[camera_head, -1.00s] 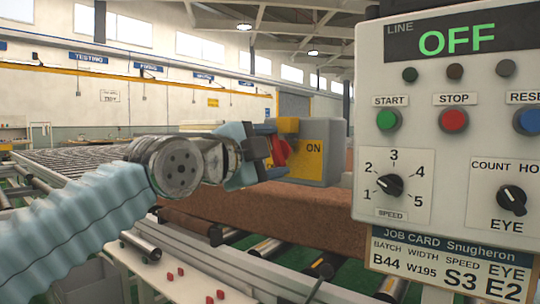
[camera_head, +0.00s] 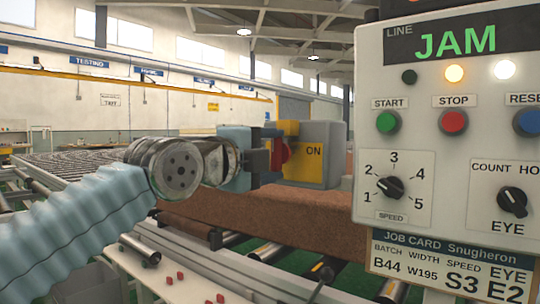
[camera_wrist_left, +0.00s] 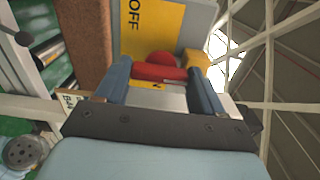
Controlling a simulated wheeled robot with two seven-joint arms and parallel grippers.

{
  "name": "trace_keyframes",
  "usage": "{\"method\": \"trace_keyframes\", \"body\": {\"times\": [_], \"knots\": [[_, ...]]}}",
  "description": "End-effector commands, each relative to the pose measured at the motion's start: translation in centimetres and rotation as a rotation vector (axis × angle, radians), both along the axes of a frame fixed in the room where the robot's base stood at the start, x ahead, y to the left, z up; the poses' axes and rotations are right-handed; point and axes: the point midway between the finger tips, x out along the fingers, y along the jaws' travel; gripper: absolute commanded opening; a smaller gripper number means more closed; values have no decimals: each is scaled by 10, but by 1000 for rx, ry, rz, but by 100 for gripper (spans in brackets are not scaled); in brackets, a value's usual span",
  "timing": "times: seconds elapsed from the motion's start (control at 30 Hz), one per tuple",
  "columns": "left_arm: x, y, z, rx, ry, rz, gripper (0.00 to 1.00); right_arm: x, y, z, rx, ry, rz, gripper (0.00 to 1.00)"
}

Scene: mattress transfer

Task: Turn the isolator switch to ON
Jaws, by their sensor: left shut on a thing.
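The isolator switch is a grey box (camera_head: 338,143) with a yellow face (camera_head: 315,165) marked ON, in the middle of the head view. Its red handle (camera_head: 283,156) stands out from the face. My left gripper (camera_head: 270,156) is shut on the red handle. In the left wrist view the red handle (camera_wrist_left: 160,72) lies between the two fingers of the gripper (camera_wrist_left: 162,86). The OFF mark (camera_wrist_left: 133,14) shows on the yellow plate there. The fingers hide part of the handle. My right gripper is not in view.
A control panel (camera_head: 440,150) with buttons and knobs stands close at the right. Its display (camera_head: 455,42) reads JAM, with an amber and a white lamp lit. A job card (camera_head: 450,257) hangs below. A long brown block (camera_head: 270,215) lies on rollers under the switch.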

Motion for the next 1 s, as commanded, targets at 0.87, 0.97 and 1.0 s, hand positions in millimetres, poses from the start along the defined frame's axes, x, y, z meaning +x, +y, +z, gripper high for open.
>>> {"method": "trace_keyframes", "body": {"times": [0.87, 0.97, 1.0], "knots": [[-29, 22, -4, 0, -3, 3, 94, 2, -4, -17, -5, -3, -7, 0], [-50, 36, -5, 0, -4, 3, 94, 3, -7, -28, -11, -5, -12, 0], [-58, 43, -5, 0, -4, 3, 94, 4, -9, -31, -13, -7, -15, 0]]}}
